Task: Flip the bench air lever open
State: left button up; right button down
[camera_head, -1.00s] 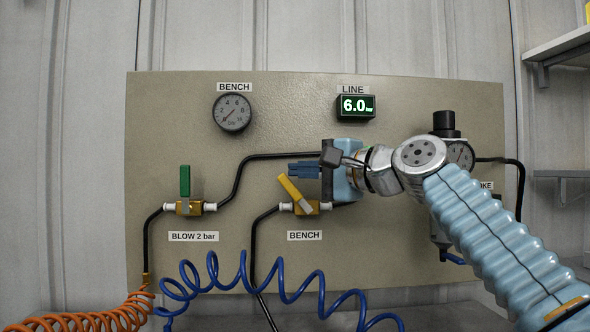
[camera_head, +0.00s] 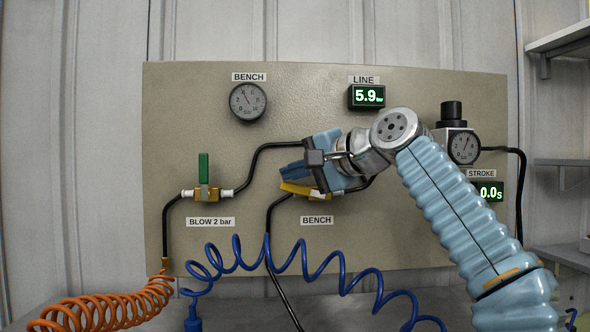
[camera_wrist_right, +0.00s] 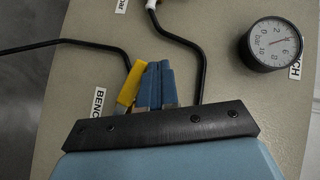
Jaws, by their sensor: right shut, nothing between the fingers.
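The yellow bench air lever (camera_head: 297,189) lies nearly flat along its pipe, above the lower BENCH label (camera_head: 316,220). My right gripper (camera_head: 290,171) is shut and empty, with its blue fingertips just above the lever. In the right wrist view the shut fingers (camera_wrist_right: 156,84) are beside the yellow lever (camera_wrist_right: 130,85), touching or very close to it. The gripper body hides part of the valve. The bench gauge (camera_head: 248,102) has its needle pointing up and left. My left gripper is not in view.
The green-handled BLOW valve (camera_head: 204,170) stands upright to the left. The line display (camera_head: 367,96) reads 5.9 bar. A regulator with a gauge (camera_head: 463,147) is at the right. Coiled blue (camera_head: 300,264) and orange (camera_head: 110,302) hoses hang below.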

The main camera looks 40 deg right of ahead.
jog(key=shift+s, duration=0.1)
jog(key=v, duration=1.3)
jog(key=shift+s, duration=0.2)
